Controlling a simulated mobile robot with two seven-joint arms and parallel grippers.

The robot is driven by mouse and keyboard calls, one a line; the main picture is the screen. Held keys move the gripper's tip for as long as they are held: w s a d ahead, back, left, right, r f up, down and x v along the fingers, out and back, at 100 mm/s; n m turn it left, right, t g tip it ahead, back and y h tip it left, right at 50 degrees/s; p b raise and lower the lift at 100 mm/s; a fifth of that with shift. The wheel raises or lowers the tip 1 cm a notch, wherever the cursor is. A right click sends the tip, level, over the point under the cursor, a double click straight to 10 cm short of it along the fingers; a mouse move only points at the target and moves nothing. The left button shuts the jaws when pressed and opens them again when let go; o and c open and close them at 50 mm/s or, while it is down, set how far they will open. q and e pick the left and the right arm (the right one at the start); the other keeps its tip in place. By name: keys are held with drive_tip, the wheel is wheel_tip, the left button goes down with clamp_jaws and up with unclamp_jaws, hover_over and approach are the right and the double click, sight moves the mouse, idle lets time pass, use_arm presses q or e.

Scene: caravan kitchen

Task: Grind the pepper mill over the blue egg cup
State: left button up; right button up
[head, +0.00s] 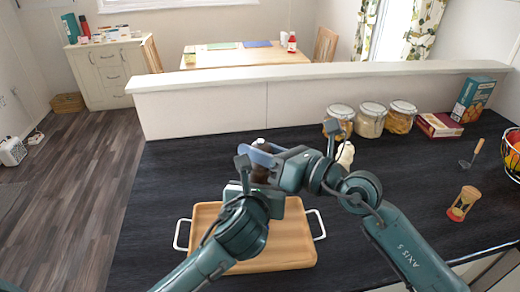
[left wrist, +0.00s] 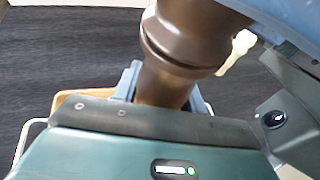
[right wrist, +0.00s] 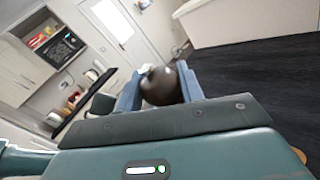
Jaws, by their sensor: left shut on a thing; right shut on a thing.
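The dark brown pepper mill (head: 259,172) stands upright above the wooden tray (head: 288,245), partly hidden by my arms. My left gripper (head: 250,188) is shut around its lower body; the left wrist view shows the brown mill (left wrist: 180,45) between the fingers. My right gripper (head: 260,153) is shut on its top; the right wrist view shows the round dark knob (right wrist: 160,88) between the fingers. I cannot make out the blue egg cup in any view; my arms cover part of the tray. I cannot tell what is directly below the mill.
A cream-coloured item (head: 346,155) stands behind my right arm. A low wall (head: 220,108) bounds the dark counter (head: 165,180), which is clear left of the tray.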

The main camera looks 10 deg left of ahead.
idle(0.5)
drive_tip(key=o, duration=0.7)
drive_tip(key=v, duration=1.2)
drive_tip(key=shift+s, duration=0.15)
drive_tip(key=shift+r, duration=3.5)
